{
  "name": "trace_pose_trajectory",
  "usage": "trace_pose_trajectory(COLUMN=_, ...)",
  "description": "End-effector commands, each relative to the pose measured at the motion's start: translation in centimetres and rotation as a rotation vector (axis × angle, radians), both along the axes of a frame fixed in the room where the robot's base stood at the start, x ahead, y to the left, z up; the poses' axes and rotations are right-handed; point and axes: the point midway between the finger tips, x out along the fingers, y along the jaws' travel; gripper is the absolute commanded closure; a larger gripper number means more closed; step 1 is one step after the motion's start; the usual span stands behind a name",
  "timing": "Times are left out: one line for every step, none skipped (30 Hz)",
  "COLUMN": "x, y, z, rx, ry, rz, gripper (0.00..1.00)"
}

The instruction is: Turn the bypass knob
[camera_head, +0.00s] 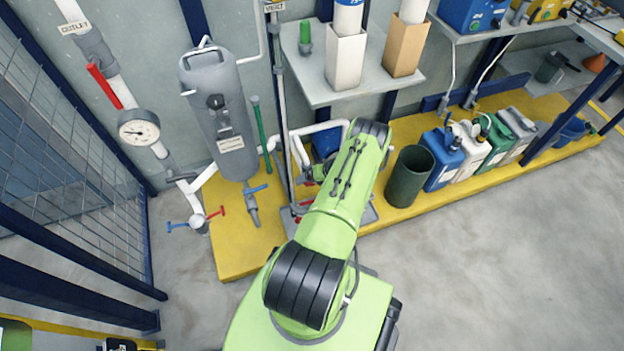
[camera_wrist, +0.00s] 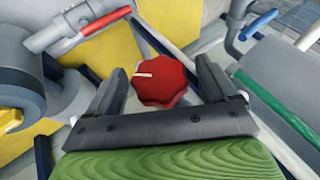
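A red lobed knob (camera_wrist: 165,82) with a white pointer mark sits in the middle of the wrist view. The mark points left. My gripper (camera_wrist: 161,78) is open, with one dark finger on each side of the knob. A gap shows between the knob and each finger. No label is readable on the knob, so I cannot confirm from lettering that it is the bypass knob. In the head view my green arm reaches down to the pipework behind the yellow plinth's front edge and hides most of the gripper and the knob.
In the wrist view, a red lever (camera_wrist: 92,22) on a grey pipe is at upper left, and a green rod (camera_wrist: 275,103) is at right. In the head view, a grey tank (camera_head: 213,110) stands left of my arm and a dark green bin (camera_head: 408,176) right. A shelf (camera_head: 318,88) overhangs.

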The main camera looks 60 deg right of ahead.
Motion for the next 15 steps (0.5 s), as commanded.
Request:
trace_pose_trajectory(x=0.0, y=0.0, z=0.0, rx=-0.001, ry=-0.001, rz=0.000, gripper=0.15)
trace_pose_trajectory(x=0.0, y=-0.1, z=0.0, rx=-0.002, ry=0.000, rz=0.000, gripper=0.15)
trace_pose_trajectory(x=0.0, y=-0.1, z=0.0, rx=-0.002, ry=0.000, rz=0.000, gripper=0.15)
trace_pose_trajectory(x=0.0, y=-0.1, z=0.1, rx=-0.002, ry=0.000, rz=-0.001, gripper=0.15)
trace_pose_trajectory(x=0.0, y=-0.1, z=0.1, rx=-0.002, ry=0.000, rz=-0.001, gripper=0.15)
trace_pose_trajectory(x=-0.1, y=-0.1, z=0.2, rx=-0.002, ry=0.000, rz=-0.001, gripper=0.15)
trace_pose_trajectory(x=-0.2, y=-0.1, z=0.4, rx=-0.002, ry=0.000, rz=-0.001, gripper=0.15)
trace_pose_trajectory(x=-0.4, y=-0.2, z=0.7, rx=-0.003, ry=0.000, rz=-0.001, gripper=0.15)
trace_pose_trajectory(x=-0.8, y=-0.2, z=1.3, rx=-0.004, ry=-0.001, rz=-0.002, gripper=0.15)
trace_pose_trajectory(x=-1.2, y=-0.3, z=1.9, rx=-0.004, ry=-0.001, rz=-0.002, gripper=0.15)
trace_pose_trajectory(x=-1.6, y=-0.3, z=2.5, rx=-0.005, ry=0.000, rz=-0.002, gripper=0.15)
trace_pose_trajectory(x=-2.2, y=-0.4, z=3.4, rx=-0.004, ry=0.001, rz=-0.003, gripper=0.15)
trace_pose_trajectory(x=-2.8, y=-0.5, z=4.2, rx=-0.005, ry=0.001, rz=-0.003, gripper=0.15)
trace_pose_trajectory(x=-3.3, y=-0.5, z=4.9, rx=-0.004, ry=-0.001, rz=-0.004, gripper=0.15)
trace_pose_trajectory(x=-3.9, y=-0.5, z=5.9, rx=-0.005, ry=0.000, rz=-0.004, gripper=0.15)
